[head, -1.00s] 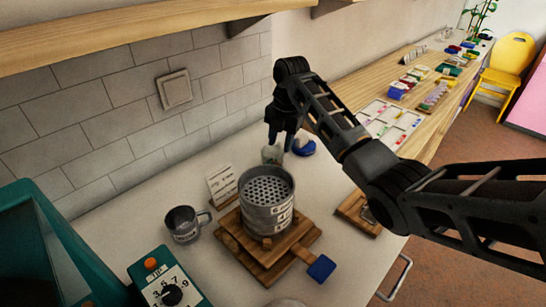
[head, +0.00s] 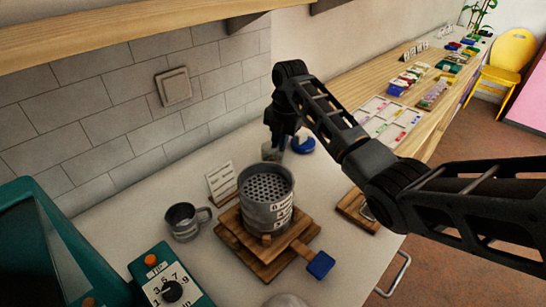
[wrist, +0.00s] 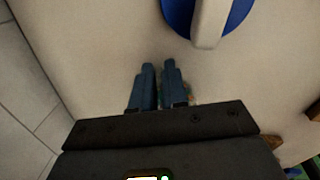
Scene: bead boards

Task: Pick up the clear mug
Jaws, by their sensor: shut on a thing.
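The clear mug (head: 271,153) is a small, pale, see-through shape on the counter behind the metal strainer pot, close to the wall. My gripper (head: 280,143) points down at it from above, with its fingers close together. In the wrist view my gripper's two blue fingers (wrist: 158,80) are nearly together, shut on the clear mug. The mug is almost wholly hidden there behind the fingers and the gripper body. I cannot tell which part of it is between the fingers.
A blue round object (head: 302,145) with a pale bar lies right of my gripper. The strainer pot (head: 266,205) stands on wooden boards in front, beside a white card (head: 221,182). A grey metal mug (head: 183,221) stands left. The tiled wall (head: 100,140) is close behind.

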